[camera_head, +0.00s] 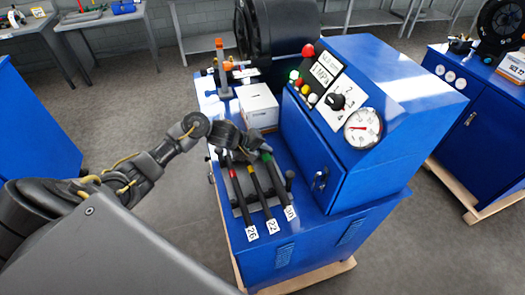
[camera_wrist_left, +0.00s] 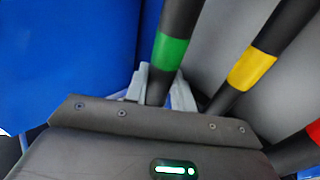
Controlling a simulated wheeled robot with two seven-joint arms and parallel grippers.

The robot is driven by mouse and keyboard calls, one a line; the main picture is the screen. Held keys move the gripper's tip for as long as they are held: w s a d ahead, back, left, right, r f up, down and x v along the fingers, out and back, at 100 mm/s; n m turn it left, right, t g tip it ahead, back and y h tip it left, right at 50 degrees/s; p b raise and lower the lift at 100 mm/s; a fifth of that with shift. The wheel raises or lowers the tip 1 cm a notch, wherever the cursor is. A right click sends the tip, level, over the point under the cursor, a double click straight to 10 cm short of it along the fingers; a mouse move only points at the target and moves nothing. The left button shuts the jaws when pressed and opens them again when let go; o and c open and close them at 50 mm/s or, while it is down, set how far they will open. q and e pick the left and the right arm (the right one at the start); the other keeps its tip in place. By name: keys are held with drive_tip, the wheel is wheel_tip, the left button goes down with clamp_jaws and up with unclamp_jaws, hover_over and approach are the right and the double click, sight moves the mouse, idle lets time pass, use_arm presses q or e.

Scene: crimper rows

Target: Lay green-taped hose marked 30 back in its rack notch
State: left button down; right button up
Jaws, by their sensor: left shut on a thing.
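The green-taped hose (camera_head: 275,178) is black, with a green band near its upper end and a white tag reading 30 at its lower end. My left gripper (camera_head: 248,152) is at its upper end. In the left wrist view the hose (camera_wrist_left: 172,52) runs between the fingers (camera_wrist_left: 160,90), which are shut on it just by the green tape. The dark rack (camera_head: 240,212) is on the blue bench top under the hoses. Whether the held hose touches its notch is hidden by the gripper and neighbouring hoses. My right gripper is not in view.
The yellow-taped hose (camera_head: 259,190), tagged 22, and the red-taped hose (camera_head: 238,190), tagged 26, lie close on the left. The blue crimper cabinet (camera_head: 310,150) rises close on the right. A white box (camera_head: 258,106) stands behind the gripper.

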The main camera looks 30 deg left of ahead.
use_arm(q)
drive_tip(key=shift+f, duration=0.55)
drive_tip(key=c, duration=1.1)
unclamp_jaws()
drive_tip(key=shift+s+f, duration=0.15)
drive_tip(key=shift+f, duration=0.05)
wheel_tip(320, 180, up, 6)
drive_tip(key=p, duration=0.9)
drive_tip(key=shift+r, duration=0.15)
